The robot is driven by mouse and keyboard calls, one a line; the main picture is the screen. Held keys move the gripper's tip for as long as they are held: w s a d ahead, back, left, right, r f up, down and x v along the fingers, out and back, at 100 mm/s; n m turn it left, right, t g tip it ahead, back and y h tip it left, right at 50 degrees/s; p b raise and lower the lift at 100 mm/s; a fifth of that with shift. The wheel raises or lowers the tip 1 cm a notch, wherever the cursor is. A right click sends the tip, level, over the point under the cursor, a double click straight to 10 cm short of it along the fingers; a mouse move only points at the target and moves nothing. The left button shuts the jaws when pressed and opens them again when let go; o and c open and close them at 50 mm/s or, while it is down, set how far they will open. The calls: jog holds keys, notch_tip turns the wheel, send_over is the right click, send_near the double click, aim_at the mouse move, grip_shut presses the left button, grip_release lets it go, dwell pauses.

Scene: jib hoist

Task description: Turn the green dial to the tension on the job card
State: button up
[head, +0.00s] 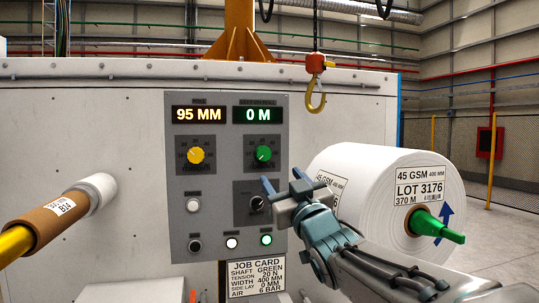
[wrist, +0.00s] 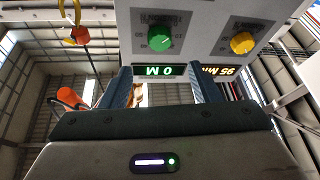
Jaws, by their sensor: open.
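The green dial (head: 263,154) sits on the grey control panel under the display reading 0 M. Its scale is too small to read, and so is the pointer's setting. The job card (head: 256,278), below the panel, reads shaft GREEN, tension 20 N, width 400 MM, air 6 BAR. My gripper (head: 284,185) is open and empty in front of the panel, below and right of the green dial, apart from it. In the wrist view, which is upside down, the green dial (wrist: 160,38) lies beyond my open fingers (wrist: 161,78).
A yellow dial (head: 195,155) sits left of the green one, under the 95 MM display. A black knob (head: 256,203) and several buttons lie below. A large white roll (head: 390,195) stands right, a cardboard core (head: 62,208) juts out left, and a hook (head: 316,95) hangs above.

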aim_at(264, 155)
jog(key=p+x, duration=0.3)
jog(key=x, duration=0.7)
jog(key=shift+p, duration=0.35)
jog(key=c, duration=1)
